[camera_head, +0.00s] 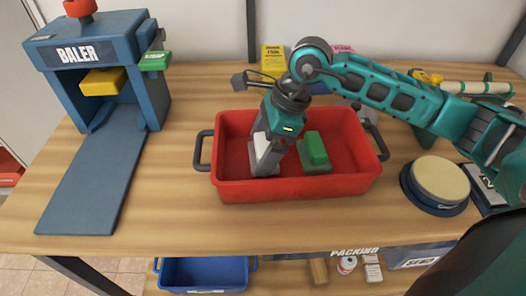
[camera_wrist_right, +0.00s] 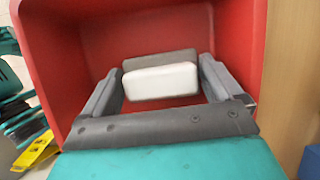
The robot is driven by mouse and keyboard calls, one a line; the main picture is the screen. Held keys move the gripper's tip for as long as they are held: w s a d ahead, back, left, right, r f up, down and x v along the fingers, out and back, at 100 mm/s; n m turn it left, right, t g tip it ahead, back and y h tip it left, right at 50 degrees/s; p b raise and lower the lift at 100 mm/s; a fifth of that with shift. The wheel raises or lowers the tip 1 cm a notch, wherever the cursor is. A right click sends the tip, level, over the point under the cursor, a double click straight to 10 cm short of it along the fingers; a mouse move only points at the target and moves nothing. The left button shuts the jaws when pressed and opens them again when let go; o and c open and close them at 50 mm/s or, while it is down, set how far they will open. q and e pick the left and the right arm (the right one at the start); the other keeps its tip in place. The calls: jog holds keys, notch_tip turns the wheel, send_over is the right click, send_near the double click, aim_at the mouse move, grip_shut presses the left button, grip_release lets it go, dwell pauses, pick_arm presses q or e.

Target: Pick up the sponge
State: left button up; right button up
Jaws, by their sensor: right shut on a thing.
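My right gripper (camera_head: 265,158) reaches down into the red tray (camera_head: 290,190), its fingers on either side of a white-and-grey block (camera_head: 257,143). In the right wrist view the block (camera_wrist_right: 160,82) has a white top and a darker grey part behind it, and sits between the two fingers (camera_wrist_right: 160,88). I cannot tell whether this block is the sponge, or whether it is off the tray floor. My left gripper is not in view.
A blue baler (camera_head: 100,70) with a ramp stands at the left. A round cream-topped pad (camera_head: 440,180) lies right of the tray. Yellow (camera_head: 272,58) and pink packets stand behind it. Table between baler and tray is clear. A blue bin (camera_head: 205,272) is below.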

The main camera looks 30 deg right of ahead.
aim_at(263, 143)
jog(key=shift+r, duration=0.15)
jog(key=shift+c, duration=0.4)
notch_tip(263, 143, up, 20)
jog(key=p, duration=0.2)
jog(key=o, duration=0.5)
jog(key=c, duration=0.4)
